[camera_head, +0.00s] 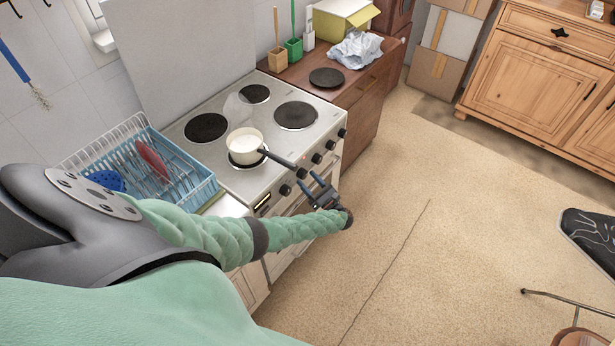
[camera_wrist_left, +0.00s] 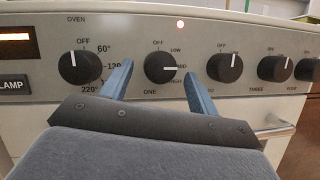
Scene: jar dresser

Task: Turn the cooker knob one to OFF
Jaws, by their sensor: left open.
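The cooker (camera_head: 228,178) stands against the wall with a row of black knobs on its front panel. In the left wrist view, knob one (camera_wrist_left: 160,68) sits above the label ONE. Its white mark points right, toward MED, away from OFF at the top. My left gripper (camera_head: 314,186) is in front of the panel. In the left wrist view its two blue fingers (camera_wrist_left: 160,82) are open, one on each side of knob one, and no contact can be made out. My right gripper is not in view.
The oven knob (camera_wrist_left: 80,67) is left of knob one, and knob two (camera_wrist_left: 225,67) is right of it. A small red light (camera_wrist_left: 180,24) shows above. A white pot (camera_head: 244,142) stands on a hotplate, its handle reaching over the front edge. A blue dish rack (camera_head: 207,190) is at left.

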